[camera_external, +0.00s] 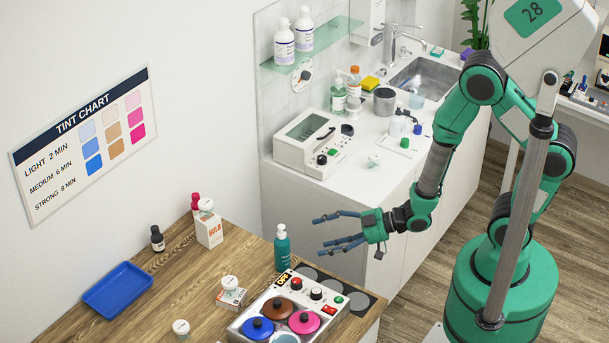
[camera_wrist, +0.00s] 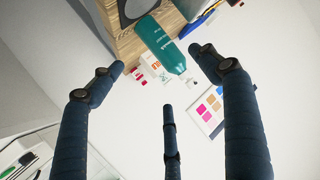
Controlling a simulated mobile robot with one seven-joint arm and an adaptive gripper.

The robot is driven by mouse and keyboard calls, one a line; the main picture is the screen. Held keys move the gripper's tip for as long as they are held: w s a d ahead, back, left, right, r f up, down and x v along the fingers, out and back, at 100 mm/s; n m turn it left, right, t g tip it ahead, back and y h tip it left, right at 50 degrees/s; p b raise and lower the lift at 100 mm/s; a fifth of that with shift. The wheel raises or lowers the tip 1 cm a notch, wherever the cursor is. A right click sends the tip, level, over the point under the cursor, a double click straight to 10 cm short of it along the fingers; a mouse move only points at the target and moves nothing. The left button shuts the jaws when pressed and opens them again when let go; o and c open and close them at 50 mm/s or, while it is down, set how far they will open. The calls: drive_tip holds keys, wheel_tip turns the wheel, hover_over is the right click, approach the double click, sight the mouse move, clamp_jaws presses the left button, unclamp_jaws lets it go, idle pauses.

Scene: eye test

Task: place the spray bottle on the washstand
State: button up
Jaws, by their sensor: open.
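The spray bottle (camera_external: 282,250) is teal with a pale top and stands upright on the wooden table, near its back right edge. In the wrist view the teal bottle (camera_wrist: 160,44) shows slanted beyond my fingers. My gripper (camera_external: 322,235) is open and empty, its dark blue fingers pointing left toward the bottle, with a gap between them. In the wrist view my gripper (camera_wrist: 157,75) has its fingers spread, with the bottle between and beyond the upper two. The washstand (camera_external: 378,172) is the white cabinet counter with a sink (camera_external: 424,79), behind my gripper.
A white device (camera_external: 312,142), bottles, a grey cup and small items stand on the washstand; clear patches lie along its front. A glass shelf (camera_external: 312,47) hangs above. The table (camera_external: 190,262) holds a blue tray (camera_external: 118,290), boxes and a panel with coloured pots (camera_external: 290,315) close to the bottle.

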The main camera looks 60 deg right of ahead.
sight(282, 249)
drive_tip(key=shift+b+x, duration=0.65)
drive_tip(key=shift+x, duration=3.7)
drive_tip(key=shift+b+x, duration=0.5)
drive_tip(key=shift+x, duration=2.1)
drive_tip(key=shift+c, duration=0.5)
drive_tip(key=shift+r, duration=0.1)
drive_tip(key=c, duration=1.4)
drive_tip(key=shift+c, duration=0.2)
